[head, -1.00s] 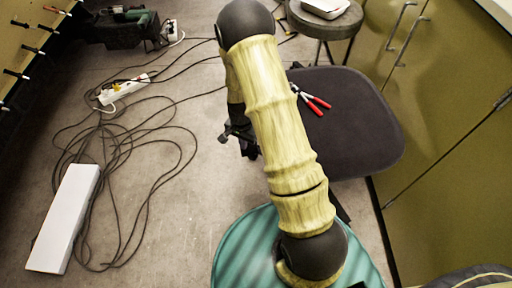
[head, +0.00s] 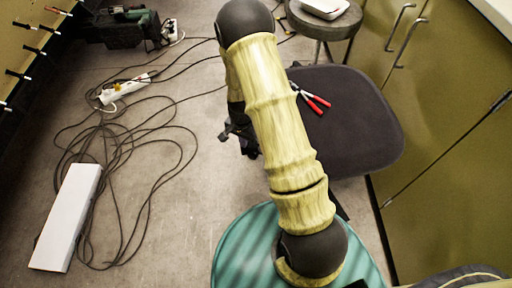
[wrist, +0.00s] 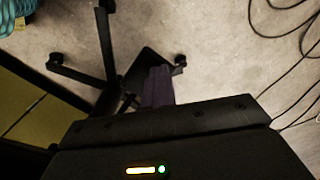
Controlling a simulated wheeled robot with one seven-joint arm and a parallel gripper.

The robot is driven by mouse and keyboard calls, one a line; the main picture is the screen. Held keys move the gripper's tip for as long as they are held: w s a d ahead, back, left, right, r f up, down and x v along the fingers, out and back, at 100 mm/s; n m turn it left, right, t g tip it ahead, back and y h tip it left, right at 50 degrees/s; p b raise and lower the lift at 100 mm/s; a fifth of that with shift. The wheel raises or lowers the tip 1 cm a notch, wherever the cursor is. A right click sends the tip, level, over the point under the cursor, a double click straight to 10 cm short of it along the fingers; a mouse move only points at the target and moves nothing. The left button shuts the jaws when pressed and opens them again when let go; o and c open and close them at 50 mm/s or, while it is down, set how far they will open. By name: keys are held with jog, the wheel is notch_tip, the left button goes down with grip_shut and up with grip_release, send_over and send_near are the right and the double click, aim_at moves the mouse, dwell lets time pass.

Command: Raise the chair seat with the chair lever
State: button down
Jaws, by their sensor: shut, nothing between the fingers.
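The chair seat (head: 352,125) is a dark grey pad right of centre in the head view, and my arm covers its left edge. In the wrist view the chair's black base legs (wrist: 88,80) and casters spread over the floor. The chair lever cannot be told apart from the other dark parts under the seat. My gripper (wrist: 158,72) shows in the wrist view as dark purplish fingers, shut and empty, close in front of the dark chair parts. Whether they touch anything there cannot be told. In the head view my arm hides most of it.
Red-handled pliers (head: 312,100) lie on the seat. A round stool (head: 345,25) stands behind it. Olive cabinets (head: 450,130) stand close on the right. Loose cables (head: 130,150), a power strip (head: 122,88) and a white box (head: 66,218) lie on the floor at left.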

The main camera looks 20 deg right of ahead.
jog(key=shift+d+r+p, duration=0.1)
jog(key=shift+r+p, duration=1.55)
jog(key=shift+p, duration=0.5)
dwell(0.8)
jog(key=shift+r, duration=0.2)
dwell(0.4)
notch_tip(320, 180, up, 6)
jog(key=p, duration=0.5)
jog(key=shift+f, duration=0.1)
dwell(0.5)
dwell(0.5)
jog(key=s+r+n+t, duration=0.1)
jog(key=s+r+n, duration=0.5)
jog(key=r, duration=0.6)
jog(key=s+r+n+t, duration=0.2)
jog(key=s+r+n, duration=0.2)
jog(key=s+r, duration=0.6)
notch_tip(320, 180, up, 35)
jog(key=w+p, duration=0.1)
jog(key=p, duration=3.3)
jog(key=shift+w, duration=0.35)
